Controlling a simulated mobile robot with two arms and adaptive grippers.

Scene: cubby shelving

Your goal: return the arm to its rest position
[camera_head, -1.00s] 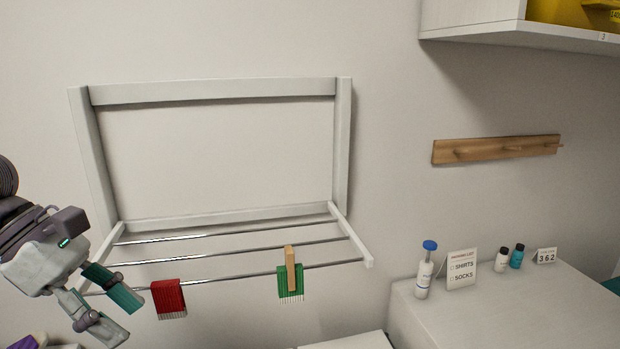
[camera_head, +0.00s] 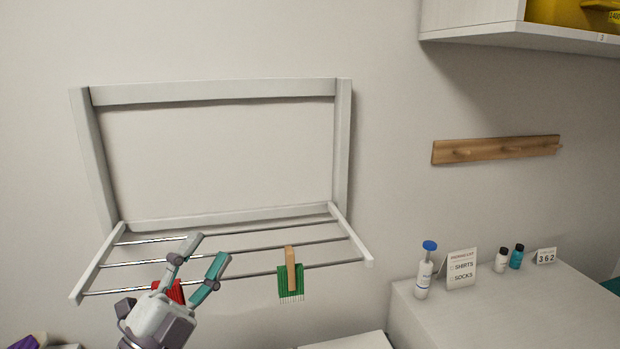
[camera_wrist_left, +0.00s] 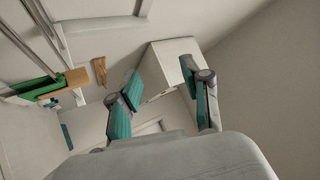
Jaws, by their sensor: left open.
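My left gripper (camera_head: 203,264) is in the lower left-centre of the head view, pointing up and to the right in front of the drying rack. Its fingers are spread and nothing is between them. It hides most of a red cloth (camera_head: 172,291) on the front rail. In the left wrist view my left gripper (camera_wrist_left: 165,92) also shows with its fingers apart and empty. My right gripper is in neither view.
The white wall rack (camera_head: 345,235) has several thin rails. A green cloth (camera_head: 290,284) hangs there with a wooden clothespin (camera_head: 290,258). A white cabinet (camera_head: 520,310) with bottles stands right. A wooden peg rail (camera_head: 495,150) is on the wall.

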